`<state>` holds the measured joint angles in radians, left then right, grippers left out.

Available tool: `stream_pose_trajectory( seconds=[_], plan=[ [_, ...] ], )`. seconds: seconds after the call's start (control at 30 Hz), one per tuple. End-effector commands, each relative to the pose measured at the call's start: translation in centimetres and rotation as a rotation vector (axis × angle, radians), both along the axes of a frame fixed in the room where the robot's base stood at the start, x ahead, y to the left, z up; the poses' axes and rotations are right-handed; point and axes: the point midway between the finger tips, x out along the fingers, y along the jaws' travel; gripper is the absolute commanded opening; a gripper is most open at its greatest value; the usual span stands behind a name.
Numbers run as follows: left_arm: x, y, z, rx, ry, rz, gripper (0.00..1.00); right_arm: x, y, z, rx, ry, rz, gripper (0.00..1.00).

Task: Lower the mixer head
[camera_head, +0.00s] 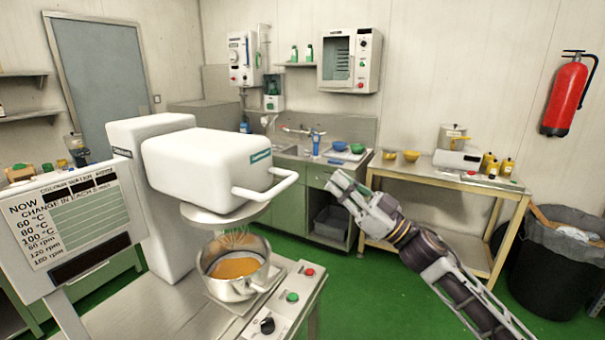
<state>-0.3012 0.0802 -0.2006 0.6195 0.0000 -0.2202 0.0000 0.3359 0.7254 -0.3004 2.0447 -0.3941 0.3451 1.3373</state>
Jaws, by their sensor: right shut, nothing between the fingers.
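The white mixer head (207,168) juts out from its white column (152,205) on the left. A white bar handle (268,188) sticks out from its right front. A round plate (222,216) and a wire whisk (234,238) hang below the head. The whisk is at the mouth of a steel pot (235,283) holding orange-brown contents. My right gripper (336,182) is shut and empty, to the right of the handle and apart from it in the picture. My left gripper is not in view.
The mixer base carries a panel with a green button (292,297), a red button (309,272) and a black knob (267,326). A sign board (75,228) stands at the left. A side table (450,185) and a black bin (553,265) stand at the right.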

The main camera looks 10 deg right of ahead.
Motion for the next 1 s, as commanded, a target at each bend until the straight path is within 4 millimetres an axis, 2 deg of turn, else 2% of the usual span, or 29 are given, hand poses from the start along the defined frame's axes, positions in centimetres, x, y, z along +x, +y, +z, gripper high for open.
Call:
stream_pose_trajectory(
  seconds=[0.27,0.77,1.0],
  plan=[
    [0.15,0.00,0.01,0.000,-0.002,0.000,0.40,-0.15,0.09,0.02,0.059,0.086,0.069,0.00],
    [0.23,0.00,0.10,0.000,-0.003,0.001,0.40,-0.04,0.20,0.15,0.062,0.089,0.071,0.00],
    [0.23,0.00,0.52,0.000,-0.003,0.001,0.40,0.50,0.99,0.82,0.064,0.089,0.070,0.00]
  ],
)
